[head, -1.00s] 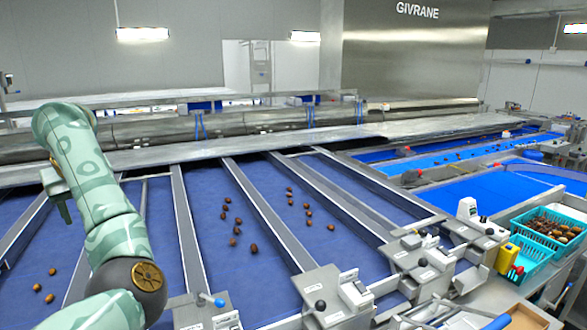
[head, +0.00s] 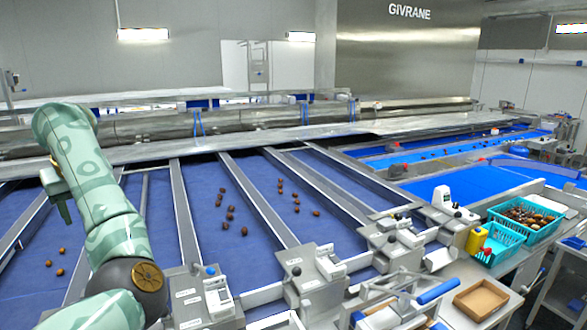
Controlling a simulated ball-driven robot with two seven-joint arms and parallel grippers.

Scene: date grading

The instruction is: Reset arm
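My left arm (head: 98,200), pale green with darker patterns, rises from the lower left over the blue belts, with a dark joint (head: 138,282) low down. At its far end a small pale part hangs down, which looks like my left gripper (head: 62,205). It is mostly hidden behind the arm, and its fingers are too unclear to read. I see nothing held there. My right gripper is not in view.
Blue belt lanes (head: 205,225) carry scattered brown dates (head: 230,208) between metal rails (head: 255,203). Metal stations (head: 312,280) line the near ends. At right are a teal crate of dates (head: 499,212), a yellow container (head: 475,240) and a shallow brown tray (head: 482,300).

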